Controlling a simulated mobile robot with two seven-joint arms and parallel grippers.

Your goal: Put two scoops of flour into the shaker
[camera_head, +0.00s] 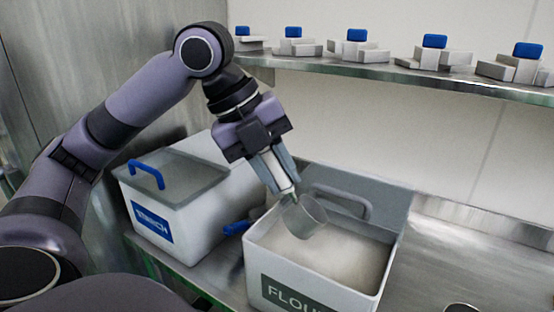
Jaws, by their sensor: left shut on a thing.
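My left gripper (283,180) is shut on the handle of a grey metal scoop (306,217). The scoop is a round cup and hangs over the flour in the open flour box. Whether it touches the flour, and what is inside it, I cannot tell. The flour box (391,233) is white with a dark FLOUR label, and its pale flour (335,258) fills much of the inside. A grey lid with a handle (340,200) stands at the back of this box. No shaker can be made out clearly. My right gripper is not in view.
A closed white box labelled STARCH (195,220) with a blue handle stands left of the flour box. A metal shelf (400,76) with several blue-topped parts runs along the back wall. The counter (450,250) right of the flour box is mostly clear; a dark round object (461,308) shows at the bottom edge.

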